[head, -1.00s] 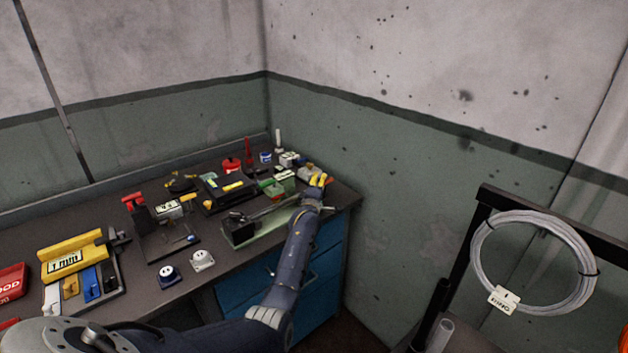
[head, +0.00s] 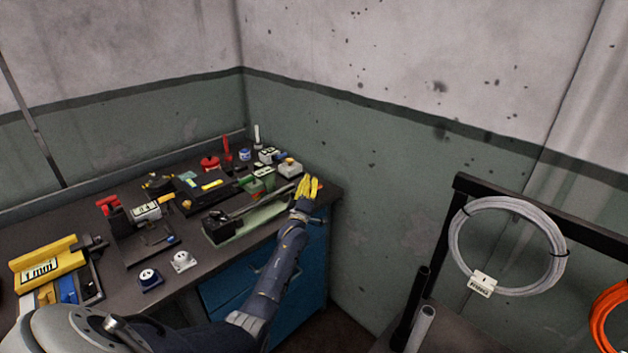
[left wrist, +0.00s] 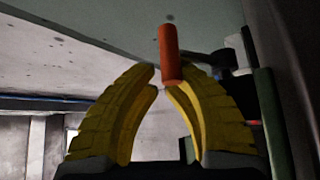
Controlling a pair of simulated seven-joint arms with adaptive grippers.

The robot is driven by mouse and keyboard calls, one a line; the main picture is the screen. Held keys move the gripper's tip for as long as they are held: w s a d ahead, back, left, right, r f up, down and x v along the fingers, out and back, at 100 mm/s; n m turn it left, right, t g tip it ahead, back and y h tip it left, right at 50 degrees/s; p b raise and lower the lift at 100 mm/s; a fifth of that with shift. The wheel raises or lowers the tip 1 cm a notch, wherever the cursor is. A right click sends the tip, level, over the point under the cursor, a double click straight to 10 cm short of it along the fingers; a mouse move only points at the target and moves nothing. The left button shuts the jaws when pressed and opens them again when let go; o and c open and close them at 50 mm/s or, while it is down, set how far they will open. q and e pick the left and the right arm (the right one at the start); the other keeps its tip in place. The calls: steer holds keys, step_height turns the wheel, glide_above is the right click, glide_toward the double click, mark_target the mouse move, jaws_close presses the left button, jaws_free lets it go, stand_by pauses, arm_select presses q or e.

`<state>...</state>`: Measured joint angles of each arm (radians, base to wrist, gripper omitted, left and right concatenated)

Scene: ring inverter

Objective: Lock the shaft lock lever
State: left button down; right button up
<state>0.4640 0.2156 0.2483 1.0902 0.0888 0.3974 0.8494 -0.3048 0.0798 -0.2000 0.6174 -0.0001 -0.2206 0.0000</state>
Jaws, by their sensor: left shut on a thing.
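My left gripper (head: 308,188) has yellow fingers and is at the right end of the shaft fixture, near the bench's right corner. The fixture has a pale green base (head: 262,220) with a long grey shaft (head: 262,204) lying along it. In the left wrist view, the lever's orange-red handle (left wrist: 169,52) stands at the tips of the left gripper (left wrist: 165,82), which is shut on it. A dark arm (left wrist: 205,58) runs right from the handle. In the head view the lever is hidden by the fingers or too small to tell. My right gripper is not in view.
The workbench (head: 60,225) carries several tools left of the fixture, including a yellow block (head: 45,260) and a black stand (head: 135,240). The wall stands close behind. A rack with a grey cable coil (head: 507,245) is at right.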

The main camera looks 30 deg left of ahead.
arm_select(q)
step_height(320, 180, up, 4)
steer(key=a, duration=0.2)
steer(key=s+f, duration=0.2)
steer(key=s+d+f, duration=0.1)
steer(key=s+f, duration=0.1)
steer(key=s, duration=0.1)
steer(key=s+f, duration=0.2)
steer(key=s, duration=0.1)
steer(key=shift+d, duration=0.15)
stand_by(0.5)
